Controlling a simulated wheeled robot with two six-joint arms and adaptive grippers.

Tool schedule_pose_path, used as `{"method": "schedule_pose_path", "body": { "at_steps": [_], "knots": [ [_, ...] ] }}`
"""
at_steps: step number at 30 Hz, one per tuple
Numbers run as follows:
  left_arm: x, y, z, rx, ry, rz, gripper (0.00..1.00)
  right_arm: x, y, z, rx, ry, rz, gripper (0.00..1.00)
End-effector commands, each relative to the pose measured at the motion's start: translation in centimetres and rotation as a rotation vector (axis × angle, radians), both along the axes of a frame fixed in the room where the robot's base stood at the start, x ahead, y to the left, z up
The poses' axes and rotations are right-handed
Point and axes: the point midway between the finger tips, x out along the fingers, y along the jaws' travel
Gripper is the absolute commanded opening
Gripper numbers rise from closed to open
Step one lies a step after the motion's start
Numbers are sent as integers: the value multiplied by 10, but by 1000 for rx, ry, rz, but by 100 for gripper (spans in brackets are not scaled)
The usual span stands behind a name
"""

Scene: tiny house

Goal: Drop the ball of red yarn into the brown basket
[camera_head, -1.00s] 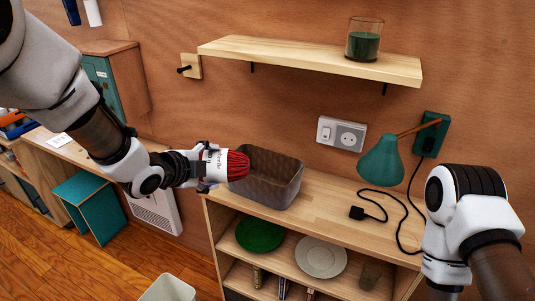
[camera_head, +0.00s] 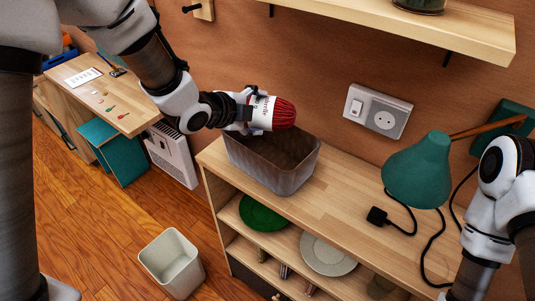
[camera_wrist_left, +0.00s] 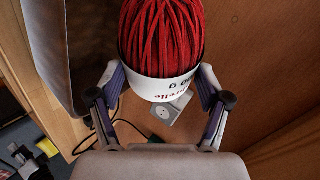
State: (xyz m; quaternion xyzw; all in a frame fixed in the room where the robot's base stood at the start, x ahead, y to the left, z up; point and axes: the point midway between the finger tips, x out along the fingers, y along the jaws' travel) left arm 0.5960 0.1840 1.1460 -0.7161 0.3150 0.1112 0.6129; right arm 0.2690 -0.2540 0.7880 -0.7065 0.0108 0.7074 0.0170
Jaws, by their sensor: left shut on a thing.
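The ball of red yarn (camera_head: 284,114), with a white paper band, is held in my left gripper (camera_head: 250,110). The gripper is shut on the banded end, and the red end points right. In the head view the yarn overlaps the basket's open top and appears above it; the exact height is hard to tell. The yarn also fills the top of the left wrist view (camera_wrist_left: 160,40), between the two fingers. The brown basket (camera_head: 270,168) stands upright on the wooden cabinet top. My right arm is at the right edge; its gripper is out of the picture.
A green lamp (camera_head: 418,168) and its black plug (camera_head: 377,215) are right of the basket on the cabinet top (camera_head: 345,205). A wooden shelf (camera_head: 400,25) hangs above. Plates sit in the cabinet below. A pale bin (camera_head: 171,264) stands on the floor.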

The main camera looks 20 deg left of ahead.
Motion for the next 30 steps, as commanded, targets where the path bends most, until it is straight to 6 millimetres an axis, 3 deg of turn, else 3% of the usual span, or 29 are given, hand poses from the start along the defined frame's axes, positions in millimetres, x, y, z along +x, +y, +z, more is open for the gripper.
{"method": "schedule_pose_path", "body": {
  "at_steps": [2, 9, 10, 12, 23, 30],
  "knots": [
    [-1, 0, -8, -1, 0, -1, 40, 0, 0, -8, 0, -1, 0, 40],
    [-2, 0, -7, -1, 0, -1, 40, 0, 0, -6, 0, 0, 0, 40],
    [-2, 0, -7, -1, 0, -1, 84, 0, 0, -6, 0, 0, 0, 40],
    [-2, 0, -7, -1, 0, -1, 100, 0, 0, -6, 0, 0, 0, 40],
    [-4, 1, -5, -1, 0, -1, 100, 0, 0, -6, 0, 0, 0, 40],
    [-36, 14, 19, -3, -2, 0, 100, 0, 0, -6, 0, 0, 0, 40]
  ]
}}
